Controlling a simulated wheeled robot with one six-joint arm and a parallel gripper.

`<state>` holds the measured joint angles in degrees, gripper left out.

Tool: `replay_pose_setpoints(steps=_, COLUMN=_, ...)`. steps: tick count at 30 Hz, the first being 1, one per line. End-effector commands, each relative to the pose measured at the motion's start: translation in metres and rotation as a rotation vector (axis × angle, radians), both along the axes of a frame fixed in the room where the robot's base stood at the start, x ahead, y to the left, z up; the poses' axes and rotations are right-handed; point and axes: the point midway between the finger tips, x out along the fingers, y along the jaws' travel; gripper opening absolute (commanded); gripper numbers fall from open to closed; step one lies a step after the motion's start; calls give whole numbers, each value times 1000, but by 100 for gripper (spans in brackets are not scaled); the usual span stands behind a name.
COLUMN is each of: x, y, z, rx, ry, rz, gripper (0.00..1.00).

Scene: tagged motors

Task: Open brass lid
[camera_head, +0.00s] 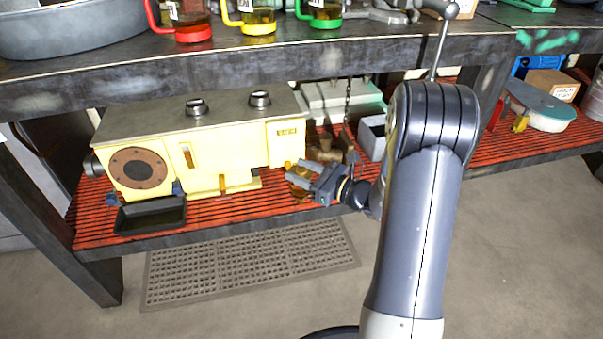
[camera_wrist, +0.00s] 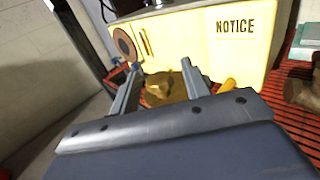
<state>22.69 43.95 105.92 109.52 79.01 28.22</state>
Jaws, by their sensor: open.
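A brass-coloured object, which looks like the brass lid (camera_wrist: 168,86), sits in front of the yellow machine and shows between my fingers in the wrist view. Its outline is angular, and its lower part is hidden by my gripper. In the head view the brass (camera_head: 298,192) shows just below and beside my fingers, partly covered by them. My gripper (camera_head: 294,172) is open, with its fingers pointing left toward the machine's right end. In the wrist view the two fingers (camera_wrist: 161,68) stand on either side of the brass. I cannot tell whether they touch it.
The yellow machine (camera_head: 236,150) stands on the red slatted shelf (camera_head: 90,215), with a black tray (camera_head: 150,217) at its front left. A workbench top (camera_head: 130,75) overhangs the shelf. Brown fittings (camera_head: 325,147) and a hanging chain (camera_head: 347,103) are close behind my gripper.

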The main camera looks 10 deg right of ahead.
Motion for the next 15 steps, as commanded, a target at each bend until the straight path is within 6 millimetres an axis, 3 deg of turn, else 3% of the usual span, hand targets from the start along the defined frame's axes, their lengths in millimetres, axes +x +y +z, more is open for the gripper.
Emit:
replay_pose_setpoints(steps=8, x=1, y=1, z=0, rx=0, ry=0, rz=0, gripper=45)
replay_pose_setpoints(steps=15, x=1, y=1, z=0, rx=0, ry=0, rz=0, gripper=26)
